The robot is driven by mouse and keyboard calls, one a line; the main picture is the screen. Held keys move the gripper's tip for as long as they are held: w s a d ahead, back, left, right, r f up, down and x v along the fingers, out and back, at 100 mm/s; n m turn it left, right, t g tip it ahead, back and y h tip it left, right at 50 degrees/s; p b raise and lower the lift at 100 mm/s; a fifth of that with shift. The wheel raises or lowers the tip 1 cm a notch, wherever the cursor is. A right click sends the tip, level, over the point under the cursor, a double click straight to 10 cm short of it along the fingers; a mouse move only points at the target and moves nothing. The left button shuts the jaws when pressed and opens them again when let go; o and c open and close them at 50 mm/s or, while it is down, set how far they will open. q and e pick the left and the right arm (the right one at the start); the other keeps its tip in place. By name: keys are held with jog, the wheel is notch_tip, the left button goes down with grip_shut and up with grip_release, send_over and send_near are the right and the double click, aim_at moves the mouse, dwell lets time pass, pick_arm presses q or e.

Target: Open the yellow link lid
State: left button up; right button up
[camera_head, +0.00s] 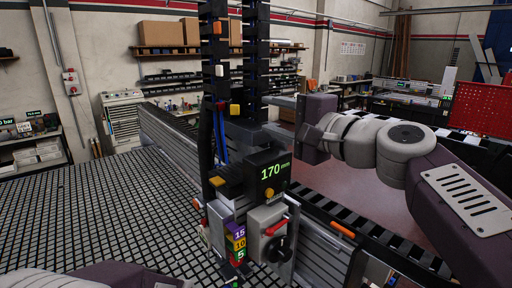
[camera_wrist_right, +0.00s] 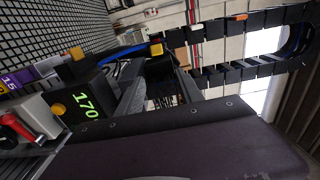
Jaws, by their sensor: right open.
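A small yellow lid (camera_head: 234,110) sits at the lower end of the upright black cable chain (camera_head: 252,60), just above the blue hoses. It also shows in the right wrist view (camera_wrist_right: 156,50). My right gripper (camera_head: 280,102) comes in from the right, level with the lid and partly hidden by the chain. In the right wrist view my right gripper (camera_wrist_right: 160,90) has its fingers apart, pointing toward the yellow lid. I see no lid between them, and contact cannot be made out. My left gripper is out of view.
White (camera_head: 219,70) and orange (camera_head: 217,27) lids sit higher on the chain. A second yellow part (camera_head: 217,181) sits below, beside the black 170 mm display (camera_head: 268,172). A grey box with a red lever (camera_head: 276,228) stands under it. The grid table (camera_head: 80,210) is bare at left.

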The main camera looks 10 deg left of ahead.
aim_at(237, 110)
jog(key=shift+n+y, duration=0.3)
jog(key=shift+n, duration=0.1)
jog(key=w+a+p, duration=0.1)
jog(key=a, duration=0.2)
jog(key=w+a+p, duration=0.3)
jog(key=a, duration=0.2)
jog(key=shift+w+a, duration=0.3)
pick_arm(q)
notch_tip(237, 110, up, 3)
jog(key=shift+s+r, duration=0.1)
pick_arm(e)
jog(key=shift+w+d, duration=0.1)
jog(key=shift+d+f+g, duration=0.1)
jog(key=shift+g, duration=0.2)
grip_shut()
